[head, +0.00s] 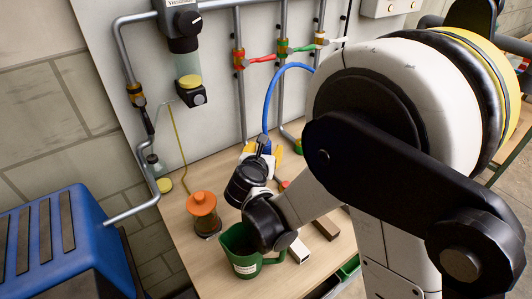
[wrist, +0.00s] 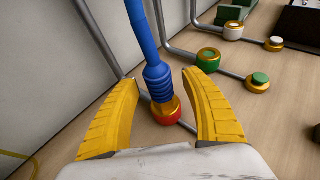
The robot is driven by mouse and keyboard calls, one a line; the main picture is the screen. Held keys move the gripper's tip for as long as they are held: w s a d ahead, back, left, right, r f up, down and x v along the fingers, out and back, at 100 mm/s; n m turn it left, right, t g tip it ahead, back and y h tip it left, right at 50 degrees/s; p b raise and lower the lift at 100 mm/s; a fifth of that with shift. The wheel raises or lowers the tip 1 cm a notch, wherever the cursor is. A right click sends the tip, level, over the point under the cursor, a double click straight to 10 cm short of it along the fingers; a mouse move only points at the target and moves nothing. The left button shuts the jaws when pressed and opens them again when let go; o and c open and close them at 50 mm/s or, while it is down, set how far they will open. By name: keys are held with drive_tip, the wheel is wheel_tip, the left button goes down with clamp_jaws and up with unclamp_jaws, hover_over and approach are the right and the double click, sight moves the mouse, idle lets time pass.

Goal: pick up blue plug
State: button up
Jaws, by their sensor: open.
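The blue plug (wrist: 158,80) is a ribbed blue end on a blue hose, standing upright in a brass fitting with a red ring (wrist: 168,112). My gripper (wrist: 163,78) is open, with one yellow finger on each side of the plug. In the head view the blue hose (head: 268,98) arcs down from the pipework to my gripper (head: 264,155). There the plug is hidden behind my wrist and fingers.
Green-ringed (wrist: 208,58) and white-ringed (wrist: 233,31) brass fittings stand to the right on pipes. A green jug (head: 240,264), an orange-topped jar (head: 203,208) and a blue box (head: 60,245) are near. The panel wall (head: 215,100) rises behind.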

drive_tip(key=shift+w+f, duration=0.15)
drive_tip(key=shift+w, duration=0.1)
drive_tip(key=shift+s, duration=0.1)
drive_tip(key=shift+c, duration=0.4)
clamp_jaws()
